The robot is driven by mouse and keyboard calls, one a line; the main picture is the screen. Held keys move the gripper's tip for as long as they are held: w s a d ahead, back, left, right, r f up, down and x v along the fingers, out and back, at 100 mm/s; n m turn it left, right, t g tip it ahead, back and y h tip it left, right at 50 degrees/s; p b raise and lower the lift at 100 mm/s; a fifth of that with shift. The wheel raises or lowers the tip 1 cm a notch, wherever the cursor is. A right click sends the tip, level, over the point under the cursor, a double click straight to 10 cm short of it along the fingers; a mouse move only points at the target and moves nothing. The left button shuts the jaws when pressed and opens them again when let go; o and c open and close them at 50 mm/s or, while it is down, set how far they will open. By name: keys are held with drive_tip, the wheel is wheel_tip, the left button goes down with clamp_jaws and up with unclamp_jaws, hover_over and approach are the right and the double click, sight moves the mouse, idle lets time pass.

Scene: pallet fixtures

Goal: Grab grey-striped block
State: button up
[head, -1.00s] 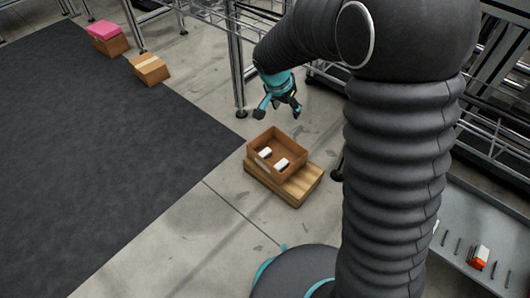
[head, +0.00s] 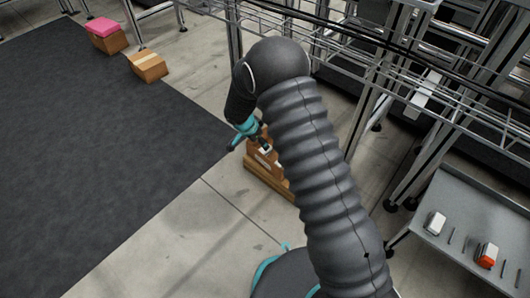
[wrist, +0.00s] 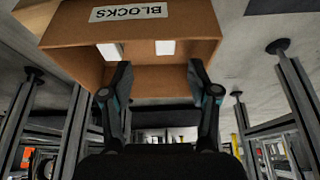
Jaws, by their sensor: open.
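A brown open box (head: 264,161) is largely hidden behind my arm in the head view. The wrist view shows its wall with a BLOCKS label (wrist: 75,29). Two white blocks are in it in the wrist view, one on the left (wrist: 110,50) and one on the right (wrist: 165,47). I cannot make out grey stripes on either. My gripper (head: 250,143) is at the box in the head view. In the wrist view my gripper (wrist: 159,75) is open and empty, its fingers spread in front of the box opening.
A grey metal table (head: 460,215) at right holds a white block (head: 435,222) and an orange-and-white block (head: 487,255). Metal frames stand behind. A cardboard box (head: 148,66) and a pink-topped box (head: 107,37) stand far left.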

drive_tip(key=x, duration=0.3)
drive_tip(key=shift+a+x, duration=0.15)
drive_tip(key=shift+x, duration=1.2)
drive_tip(key=shift+a+x, duration=0.2)
drive_tip(key=shift+x, duration=1.15)
drive_tip(key=shift+w, duration=0.2)
clamp_jaws()
